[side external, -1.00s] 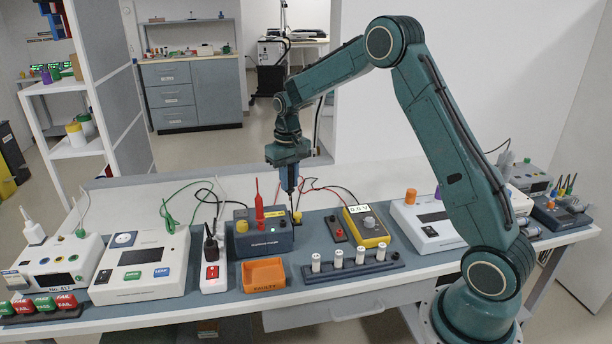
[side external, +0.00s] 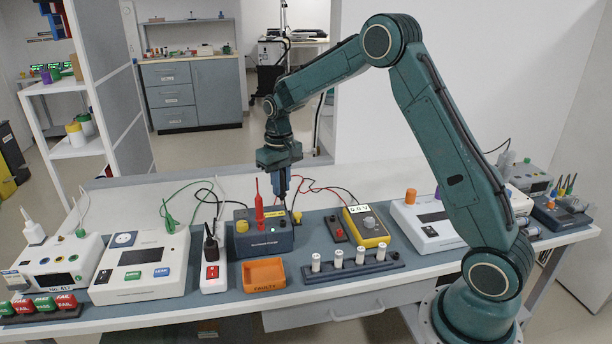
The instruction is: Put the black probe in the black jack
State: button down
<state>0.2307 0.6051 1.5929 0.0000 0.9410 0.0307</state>
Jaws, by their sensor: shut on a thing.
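The dark blue tester box (side external: 262,240) stands at the middle of the bench, with a yellow knob on its left. A red probe (side external: 259,207) stands upright in its top. My gripper (side external: 282,192) is above the right part of the box, pointing down. It is shut on the black probe (side external: 283,203), which hangs about upright. The probe's lower end is close over the box top by a yellow label. The black jack is too small and too dark to make out there, so I cannot tell whether the tip touches it.
A yellow meter (side external: 366,226) reading 0.0 V stands to the right, with red and black leads behind. An orange tray (side external: 264,276) and a rack (side external: 350,266) of white cylinders lie in front. A white power strip (side external: 213,268) is left of the box.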

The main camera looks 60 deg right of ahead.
aim_at(282, 196)
jog(key=shift+f, duration=2.25)
jog(key=shift+f, duration=1.05)
dwell(0.5)
dwell(0.4)
jog(key=c, duration=1.3)
grip_release()
jog(key=shift+o, duration=0.2)
jog(key=shift+r, duration=0.1)
notch_tip(282, 196, up, 13)
jog(key=shift+f, duration=0.1)
jog(key=shift+r, duration=0.45)
